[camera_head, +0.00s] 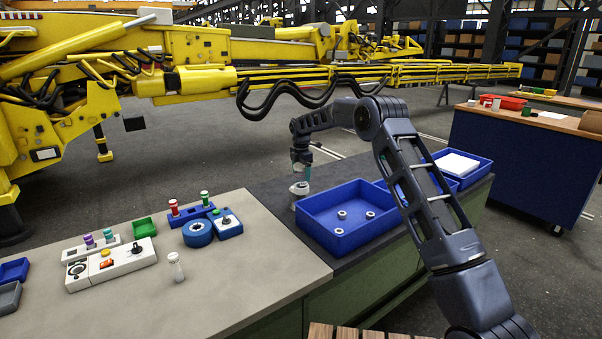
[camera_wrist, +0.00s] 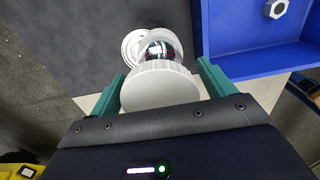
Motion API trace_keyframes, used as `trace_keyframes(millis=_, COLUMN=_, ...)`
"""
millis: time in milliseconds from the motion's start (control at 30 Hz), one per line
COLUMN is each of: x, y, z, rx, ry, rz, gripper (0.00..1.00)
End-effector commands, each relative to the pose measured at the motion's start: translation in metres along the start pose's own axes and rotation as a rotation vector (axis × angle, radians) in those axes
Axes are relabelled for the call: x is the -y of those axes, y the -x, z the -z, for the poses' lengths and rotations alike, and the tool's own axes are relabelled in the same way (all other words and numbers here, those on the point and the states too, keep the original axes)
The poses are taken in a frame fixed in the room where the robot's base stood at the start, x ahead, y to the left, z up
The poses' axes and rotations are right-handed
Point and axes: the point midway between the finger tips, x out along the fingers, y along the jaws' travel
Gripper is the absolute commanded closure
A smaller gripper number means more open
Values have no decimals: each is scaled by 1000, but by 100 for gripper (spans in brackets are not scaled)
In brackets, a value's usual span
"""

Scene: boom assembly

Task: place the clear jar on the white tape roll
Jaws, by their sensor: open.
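The clear jar has a wide white ribbed lid (camera_wrist: 160,88), and its clear body (camera_wrist: 162,47) shows beyond the lid in the wrist view. The white tape roll (camera_wrist: 133,46) shows as pale rings at the jar's far end, partly hidden by it. The jar overlaps the roll in this view; I cannot tell whether its base rests fully on it. My gripper (camera_wrist: 160,82) is open, with a teal finger on each side of the lid and a gap visible at the right. In the head view my gripper (camera_head: 300,172) is just above the white lid (camera_head: 299,188), on the dark bench top.
A blue bin (camera_head: 345,240) with several metal nuts stands close to the right of the jar; its wall (camera_wrist: 250,68) is near my right finger. The pale bench (camera_head: 230,290) at left holds a blue tape roll (camera_head: 198,234), a small white-capped bottle (camera_head: 175,268) and a control box (camera_head: 110,264).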

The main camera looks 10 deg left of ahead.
Motion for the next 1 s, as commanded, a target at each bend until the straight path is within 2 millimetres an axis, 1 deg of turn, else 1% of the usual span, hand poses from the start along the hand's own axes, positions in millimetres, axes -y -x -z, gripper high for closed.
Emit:
trace_keyframes(millis=167, x=0, y=6, z=0, rx=0, ry=0, rz=-1, gripper=18)
trace_keyframes(millis=267, x=0, y=17, z=0, rx=0, ry=0, rz=-2, gripper=18)
trace_keyframes(millis=700, x=0, y=98, z=0, rx=0, ry=-1, rz=-3, gripper=18)
trace_keyframes(millis=833, x=0, y=114, z=0, rx=0, ry=-1, rz=-2, gripper=18)
trace_keyframes(millis=1000, x=0, y=125, z=0, rx=0, ry=0, rz=1, gripper=18)
